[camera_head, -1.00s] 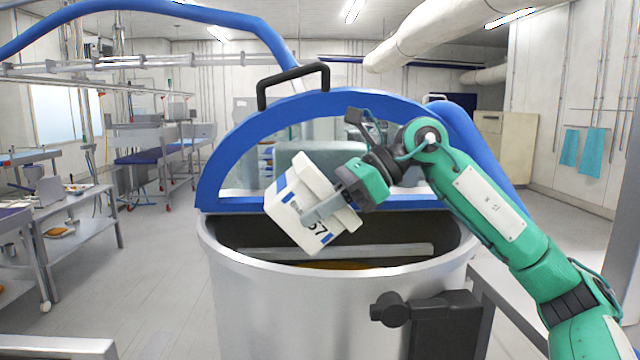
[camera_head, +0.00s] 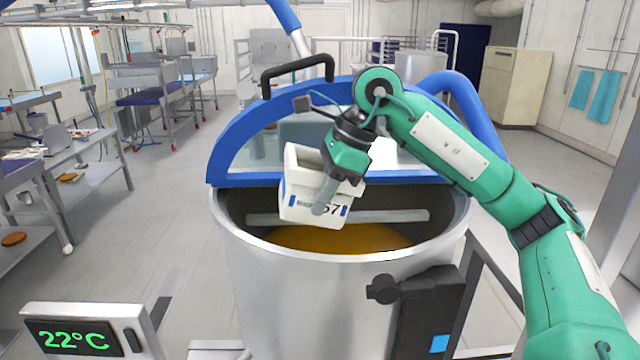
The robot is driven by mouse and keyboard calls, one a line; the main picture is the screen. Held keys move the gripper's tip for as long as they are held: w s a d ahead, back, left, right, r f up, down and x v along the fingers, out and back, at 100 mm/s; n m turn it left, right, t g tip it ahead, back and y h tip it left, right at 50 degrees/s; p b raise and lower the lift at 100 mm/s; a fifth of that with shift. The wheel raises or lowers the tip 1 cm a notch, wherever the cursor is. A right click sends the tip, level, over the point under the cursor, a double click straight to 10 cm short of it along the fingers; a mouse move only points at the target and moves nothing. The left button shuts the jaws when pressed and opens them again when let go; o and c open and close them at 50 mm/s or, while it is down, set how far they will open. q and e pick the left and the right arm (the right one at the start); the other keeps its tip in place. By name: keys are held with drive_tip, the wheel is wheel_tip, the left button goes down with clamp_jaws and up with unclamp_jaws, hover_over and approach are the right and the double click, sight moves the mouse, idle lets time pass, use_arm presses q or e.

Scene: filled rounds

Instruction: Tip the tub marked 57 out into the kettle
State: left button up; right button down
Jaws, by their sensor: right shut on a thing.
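The white tub marked 57 (camera_head: 302,203) is held over the mouth of the large steel kettle (camera_head: 300,290). It is tilted a little, with its 57 label facing me and reading nearly upright. My right gripper (camera_head: 326,196) is shut on the tub's near side, its finger covering part of the label. The inside of the tub is mostly hidden, so I cannot tell what it holds. Orange-brown contents (camera_head: 340,238) show inside the kettle below the tub. My left gripper is not in view.
The kettle's blue-edged lid (camera_head: 232,150) stands raised behind the tub, with a black handle (camera_head: 297,72). A display reading 22°C (camera_head: 75,338) stands at the lower left. A dark bracket (camera_head: 430,310) is on the kettle's front right. Steel tables line the left.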

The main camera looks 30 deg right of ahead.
drive_tip(key=r+h, duration=0.1)
drive_tip(key=r+g+h, duration=0.1)
drive_tip(key=shift+d+h, duration=0.3)
drive_tip(key=shift+h, duration=0.1)
drive_tip(key=s+a+b, duration=0.1)
drive_tip(key=s+a, duration=0.6)
drive_tip(key=s, duration=0.5)
drive_tip(key=shift+a, duration=0.1)
wheel_tip(320, 180, up, 7)
drive_tip(key=p, duration=0.1)
idle(0.7)
drive_tip(key=shift+f, duration=0.1)
